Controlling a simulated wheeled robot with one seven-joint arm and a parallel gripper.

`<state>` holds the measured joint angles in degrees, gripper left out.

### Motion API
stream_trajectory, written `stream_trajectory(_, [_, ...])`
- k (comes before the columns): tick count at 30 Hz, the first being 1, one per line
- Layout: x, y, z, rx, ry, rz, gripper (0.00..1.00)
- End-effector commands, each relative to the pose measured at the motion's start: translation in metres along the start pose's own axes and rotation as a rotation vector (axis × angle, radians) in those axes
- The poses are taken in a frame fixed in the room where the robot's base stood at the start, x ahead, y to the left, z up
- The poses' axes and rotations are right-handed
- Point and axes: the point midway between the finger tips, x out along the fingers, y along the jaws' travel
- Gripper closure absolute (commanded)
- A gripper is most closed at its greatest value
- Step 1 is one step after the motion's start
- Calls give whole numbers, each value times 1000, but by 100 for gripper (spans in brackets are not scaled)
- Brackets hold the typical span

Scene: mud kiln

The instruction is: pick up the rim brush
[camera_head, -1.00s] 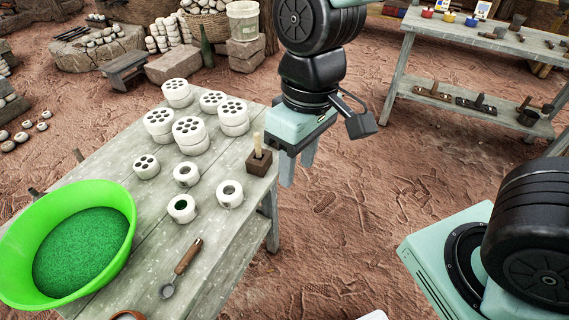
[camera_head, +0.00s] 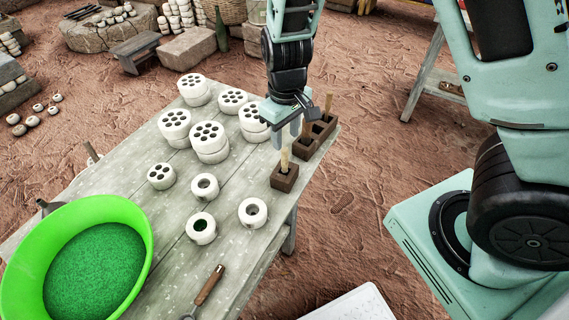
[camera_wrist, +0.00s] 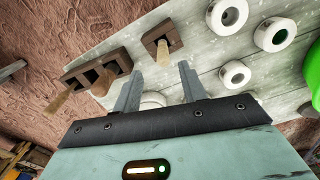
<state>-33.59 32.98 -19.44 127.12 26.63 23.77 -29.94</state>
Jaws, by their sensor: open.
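An upright pale wooden handle (camera_head: 285,160) stands in a small dark brown block (camera_head: 285,178) near the table's right edge. It looks like the rim brush, but its lower end is hidden in the block. In the wrist view the handle (camera_wrist: 163,54) points toward my gripper (camera_wrist: 157,82), just beyond and between the open fingertips. My gripper (camera_head: 291,133) is open and empty, pointing down, close above the handle in the head view. I cannot tell whether they touch.
A longer brown block (camera_head: 317,135) with other wooden handles stands just behind. White perforated discs (camera_head: 207,137) and white rings (camera_head: 253,212) crowd the table (camera_head: 160,240). A green basin (camera_head: 130,212) and a wooden-handled tool (camera_head: 208,287) lie nearer.

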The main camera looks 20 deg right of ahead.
Motion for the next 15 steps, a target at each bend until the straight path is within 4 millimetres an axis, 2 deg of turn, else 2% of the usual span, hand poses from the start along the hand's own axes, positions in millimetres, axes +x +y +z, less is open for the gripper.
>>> stream_trajectory(3, [14,0,0,0,-1,-1,58])
stream_trajectory(8, [23,-1,0,1,0,0,58])
stream_trajectory(15, [57,-5,4,2,-2,-1,58])
